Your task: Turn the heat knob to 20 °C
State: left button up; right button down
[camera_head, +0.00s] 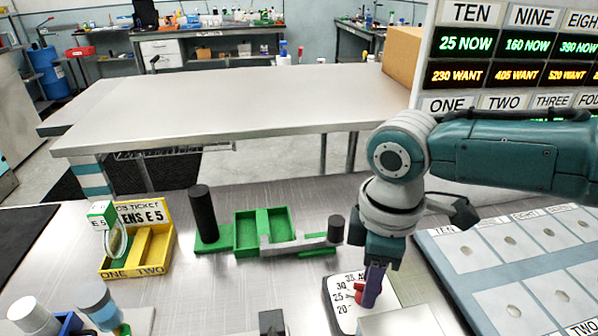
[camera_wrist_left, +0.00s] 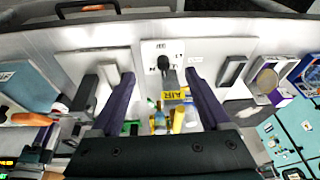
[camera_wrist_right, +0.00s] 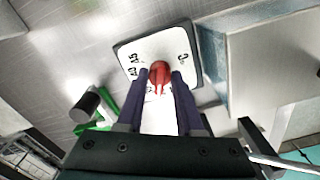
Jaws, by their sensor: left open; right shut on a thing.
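The heat knob is red (camera_head: 358,291) and sits on a white dial plate (camera_head: 338,309) marked 35, 30, 25 and 20 in the head view. My right gripper (camera_head: 371,284) comes down over it from above, with purple fingers. In the right wrist view the knob (camera_wrist_right: 160,73) is between the fingertips of my right gripper (camera_wrist_right: 160,80), which are shut on it. The plate (camera_wrist_right: 138,50) shows a °C mark there. The knob's exact setting is hidden. My left gripper (camera_wrist_left: 160,92) is open and empty in the left wrist view; it is not clear in the head view.
A green tray (camera_head: 283,225) and a yellow job-ticket box (camera_head: 160,215) stand left of the dial. A panel of pale tiles (camera_head: 470,262) lies to its right.

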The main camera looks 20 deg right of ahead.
jog(key=n, duration=0.4)
jog(key=shift+n, duration=0.3)
jog(key=shift+w+n, duration=0.1)
jog(key=shift+n, duration=1.7)
jog(key=c, duration=0.5)
grip_release()
jog(key=shift+c, duration=0.2)
notch_tip(320, 180, up, 10)
jog(key=shift+p, duration=0.45)
